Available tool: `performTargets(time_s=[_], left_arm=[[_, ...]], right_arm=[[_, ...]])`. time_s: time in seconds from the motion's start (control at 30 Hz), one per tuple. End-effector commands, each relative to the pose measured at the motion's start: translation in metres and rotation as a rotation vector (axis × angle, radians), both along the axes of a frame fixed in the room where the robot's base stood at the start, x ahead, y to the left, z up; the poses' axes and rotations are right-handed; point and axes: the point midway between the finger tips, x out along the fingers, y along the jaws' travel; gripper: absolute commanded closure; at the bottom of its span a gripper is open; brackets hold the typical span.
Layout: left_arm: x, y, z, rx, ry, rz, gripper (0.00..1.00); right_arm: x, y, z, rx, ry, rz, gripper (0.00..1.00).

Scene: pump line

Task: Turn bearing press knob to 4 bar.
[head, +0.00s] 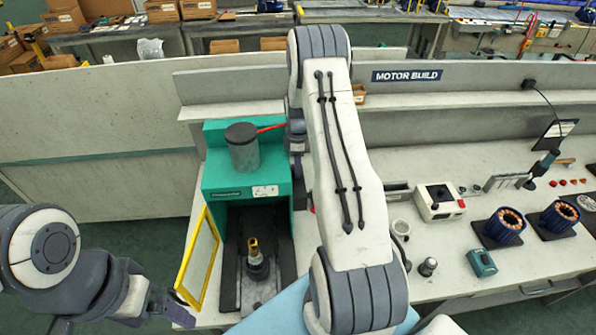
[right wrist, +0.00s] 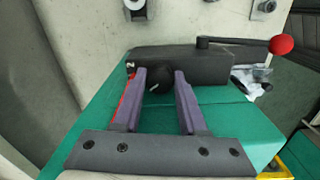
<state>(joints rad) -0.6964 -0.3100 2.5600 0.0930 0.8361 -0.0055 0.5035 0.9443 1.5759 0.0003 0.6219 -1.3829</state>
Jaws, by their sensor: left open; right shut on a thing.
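The bearing press (head: 219,180) is a green housing with a dark cylinder on top, left of centre in the head view. Its black round knob (right wrist: 159,74) sits between the two fingers of my right gripper (right wrist: 160,81) in the right wrist view, with a small pale mark on its near side. The right gripper is shut on the knob. In the head view my right arm hides the knob and most of that gripper. My left gripper (head: 124,318) is open and empty at the lower left, partly cut off by the bottom edge. No pressure reading is legible.
A yellow-framed guard (head: 198,258) stands swung out at the press's left front. A dark part with a brass top (head: 257,262) stands inside the press. A red-ball lever (right wrist: 282,45) rises beyond the knob. Motor stators (head: 505,226) and tools occupy the bench at right.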

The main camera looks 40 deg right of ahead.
Motion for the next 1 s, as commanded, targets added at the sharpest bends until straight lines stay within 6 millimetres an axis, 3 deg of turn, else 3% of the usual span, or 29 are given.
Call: performTargets(time_s=[0.4, 1.0], left_arm=[[0.000, 0.000, -0.023, 0.000, 0.000, -0.002, 0.09], [0.000, 0.000, -0.027, 0.000, 0.000, -0.003, 0.09]], right_arm=[[0.000, 0.000, 0.000, -0.002, -0.004, -0.268, 1.00], [0.000, 0.001, 0.001, -0.001, -0.001, -0.345, 1.00]])
